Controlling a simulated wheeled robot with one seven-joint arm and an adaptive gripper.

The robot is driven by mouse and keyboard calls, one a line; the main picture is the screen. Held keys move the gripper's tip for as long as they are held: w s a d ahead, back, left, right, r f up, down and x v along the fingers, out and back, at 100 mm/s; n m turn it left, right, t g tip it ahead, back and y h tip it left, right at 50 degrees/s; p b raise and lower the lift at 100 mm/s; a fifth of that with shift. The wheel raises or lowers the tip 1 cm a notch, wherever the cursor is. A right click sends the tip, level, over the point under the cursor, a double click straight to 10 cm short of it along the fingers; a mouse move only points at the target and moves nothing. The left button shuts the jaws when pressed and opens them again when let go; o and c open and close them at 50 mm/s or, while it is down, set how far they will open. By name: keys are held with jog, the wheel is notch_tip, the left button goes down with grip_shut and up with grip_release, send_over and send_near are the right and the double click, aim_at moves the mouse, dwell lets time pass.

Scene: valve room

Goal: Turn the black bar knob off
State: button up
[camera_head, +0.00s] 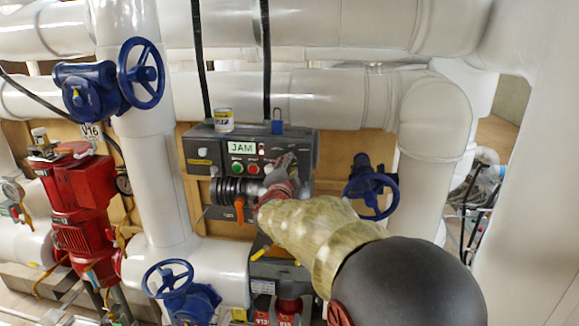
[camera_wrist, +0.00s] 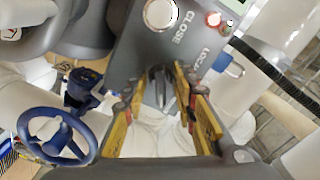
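The grey control box (camera_head: 250,150) stands among the white pipes in the head view. My gripper (camera_head: 284,163) is at the right part of its front and covers the knob there. In the wrist view, the black bar knob (camera_wrist: 160,88) shows on the grey panel (camera_wrist: 138,50), near the letters "CLOSE" and "LOCAL". My gripper (camera_wrist: 157,88) is open, with its yellow-padded fingers apart on either side of the knob. Small gaps seem to show between knob and fingers. I cannot tell whether the fingertips reach past the knob's face.
Green (camera_head: 237,168) and red (camera_head: 253,169) buttons sit left of my gripper under a "JAM" display (camera_head: 242,148). A can (camera_head: 223,120) and a blue padlock (camera_head: 277,127) are on top. Blue handwheels (camera_head: 371,190) and an orange lever (camera_head: 239,210) are nearby.

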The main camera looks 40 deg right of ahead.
jog(key=c, duration=0.3)
grip_shut()
dwell(0.3)
